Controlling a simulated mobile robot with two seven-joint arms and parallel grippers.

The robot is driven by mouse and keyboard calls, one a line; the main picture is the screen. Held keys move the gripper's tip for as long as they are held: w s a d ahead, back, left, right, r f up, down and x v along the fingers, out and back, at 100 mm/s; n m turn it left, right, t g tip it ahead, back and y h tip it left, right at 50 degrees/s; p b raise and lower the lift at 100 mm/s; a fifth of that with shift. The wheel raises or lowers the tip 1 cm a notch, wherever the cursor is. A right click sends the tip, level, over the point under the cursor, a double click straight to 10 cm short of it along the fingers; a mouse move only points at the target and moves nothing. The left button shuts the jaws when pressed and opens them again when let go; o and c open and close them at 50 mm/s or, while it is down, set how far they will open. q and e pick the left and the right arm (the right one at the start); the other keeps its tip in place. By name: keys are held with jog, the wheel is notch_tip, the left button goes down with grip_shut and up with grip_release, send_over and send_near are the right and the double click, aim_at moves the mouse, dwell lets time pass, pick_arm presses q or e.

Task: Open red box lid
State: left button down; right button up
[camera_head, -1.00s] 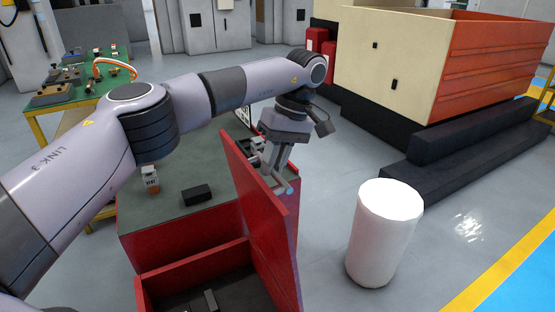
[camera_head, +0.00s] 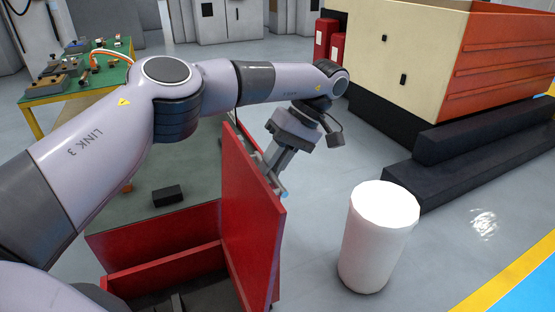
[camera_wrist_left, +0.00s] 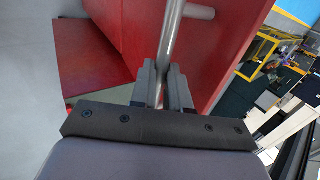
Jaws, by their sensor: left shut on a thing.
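The red box (camera_head: 160,262) stands at the bottom of the head view, with a dark inside partly in sight. Its red lid (camera_head: 248,225) stands up steeply at the box's right side, swung clear of the opening. My left gripper (camera_head: 271,174) is at the lid's outer right face, near its upper part. In the left wrist view, its fingers (camera_wrist_left: 167,88) are shut on a grey bar handle (camera_wrist_left: 171,42) beside the red lid (camera_wrist_left: 225,45). In the head view, the lid and fingers hide most of the handle. My right gripper is not in view.
A white cylinder (camera_head: 378,235) stands on the floor right of the lid, with a gap between. A small black block (camera_head: 168,195) lies behind the box. A green table (camera_head: 95,75) with parts is at the far left. A cream-and-orange machine (camera_head: 440,60) with black steps stands at the back right.

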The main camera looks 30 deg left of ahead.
pick_arm(q)
jog(key=shift+d+f, duration=0.2)
jog(key=shift+f, duration=0.45)
jog(key=c, duration=1.1)
grip_release()
jog(key=shift+w+a, duration=0.1)
jog(key=shift+w+r, duration=0.1)
jog(key=shift+r, duration=0.05)
